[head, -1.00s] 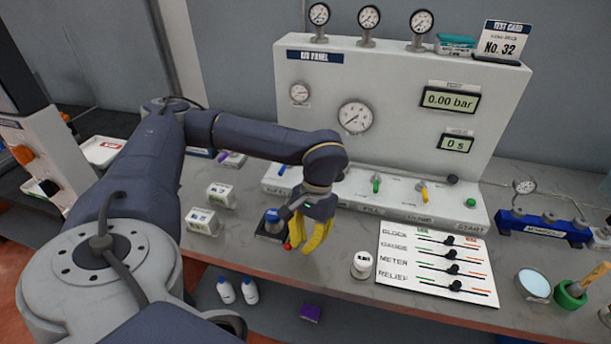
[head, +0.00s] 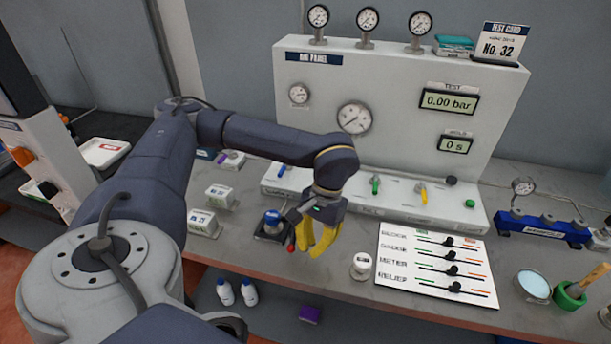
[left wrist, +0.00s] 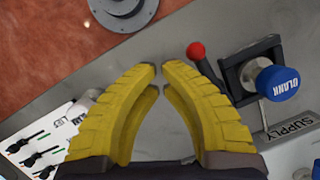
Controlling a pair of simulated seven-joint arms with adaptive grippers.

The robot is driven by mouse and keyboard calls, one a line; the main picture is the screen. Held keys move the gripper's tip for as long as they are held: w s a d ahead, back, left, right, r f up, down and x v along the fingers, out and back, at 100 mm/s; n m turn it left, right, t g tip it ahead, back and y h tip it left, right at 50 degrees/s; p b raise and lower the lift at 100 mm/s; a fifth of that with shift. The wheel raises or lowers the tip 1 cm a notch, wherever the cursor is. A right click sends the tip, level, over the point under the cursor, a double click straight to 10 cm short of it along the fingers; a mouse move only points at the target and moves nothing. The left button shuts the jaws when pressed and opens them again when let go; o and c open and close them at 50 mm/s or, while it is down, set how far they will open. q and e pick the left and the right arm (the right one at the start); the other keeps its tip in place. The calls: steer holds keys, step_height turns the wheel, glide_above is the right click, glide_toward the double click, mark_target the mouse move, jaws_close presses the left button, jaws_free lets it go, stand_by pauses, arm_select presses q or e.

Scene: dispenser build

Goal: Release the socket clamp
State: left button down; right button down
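The socket clamp (head: 266,235) is a dark block on the bench with a blue cap in it. In the left wrist view the clamp (left wrist: 238,78) is at the right, its blue cap (left wrist: 278,83) reads BLANK. Its lever ends in a red knob (head: 291,249); the knob (left wrist: 196,50) also shows just beyond the right finger, which hides part of the lever. My left gripper (head: 313,250) has yellow fingers pointing down, just right of the lever. Its fingertips (left wrist: 160,70) nearly meet with nothing between them. Whether a finger touches the lever I cannot tell. My right gripper is out of view.
The air panel (head: 400,85) stands behind, with a row of coloured valves along its base. A white jar (head: 361,266) and a slider board (head: 400,290) are to the right. White boxes (head: 203,222) stand left of the clamp. Bare bench lies in front of the gripper.

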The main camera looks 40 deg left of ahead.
arm_select(q)
steer(key=shift+w+d+r, duration=0.35)
steer(key=shift+w+d, duration=0.15)
steer(key=shift+d, duration=0.3)
step_height(320, 180, up, 9)
steer(key=w+d, duration=0.1)
steer(key=d, duration=0.1)
steer(key=shift+w+r, duration=0.15)
steer(key=shift+d, duration=0.15)
